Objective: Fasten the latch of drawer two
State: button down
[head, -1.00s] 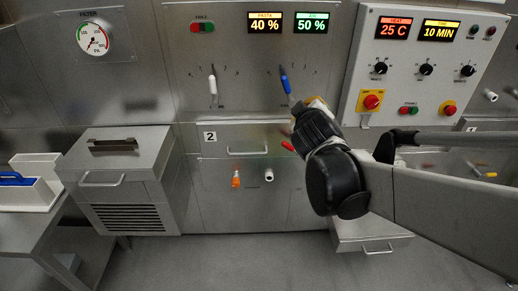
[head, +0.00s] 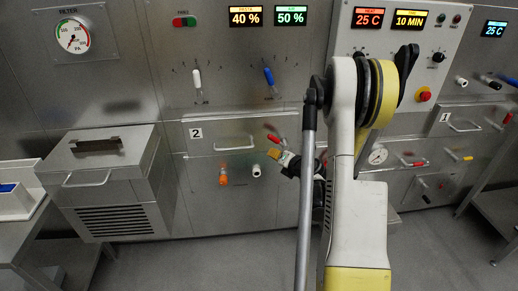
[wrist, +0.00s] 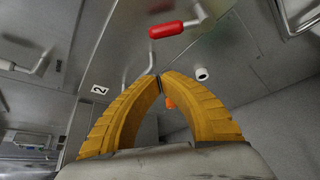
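Drawer two (head: 215,136) is a steel front with a "2" label and a bar handle, flush with the wall as far as I can tell. Its red latch handle (head: 277,140) sticks out at the drawer's right side, slightly tilted. My gripper (head: 274,155) is just below the red handle in the head view, partly hidden by its own wrist. In the wrist view the yellow fingertips (wrist: 160,74) meet with nothing visible between them. The red latch handle (wrist: 167,30) is beyond the tips, apart from them, on a bent metal arm. The "2" label (wrist: 99,89) is left of the fingers.
An orange knob (head: 223,177) and a white knob (head: 256,170) project below the drawer. White (head: 196,79) and blue (head: 269,77) levers are above. A lidded steel box (head: 105,165) stands left. Drawer one (head: 458,122) is at right. The floor in front is open.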

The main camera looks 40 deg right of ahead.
aim_at(278, 140)
jog(key=shift+s+f, duration=0.25)
jog(key=shift+f, duration=0.5)
jog(key=shift+d, duration=0.1)
jog(key=f+p+x, duration=0.1)
jog(key=p+x, duration=0.1)
jog(key=x, duration=0.9)
jog(key=shift+s+d+r+b, duration=0.1)
jog(key=shift+s+d+r, duration=0.25)
jog(key=shift+r, duration=0.35)
jog(key=shift+s+d+r+b, duration=0.1)
jog(key=shift+s+d+r, duration=0.1)
jog(key=shift+d+r, duration=0.35)
jog(key=shift+s+d+r+b, duration=0.1)
jog(key=shift+s+d+r, duration=0.2)
jog(key=shift+r, duration=0.5)
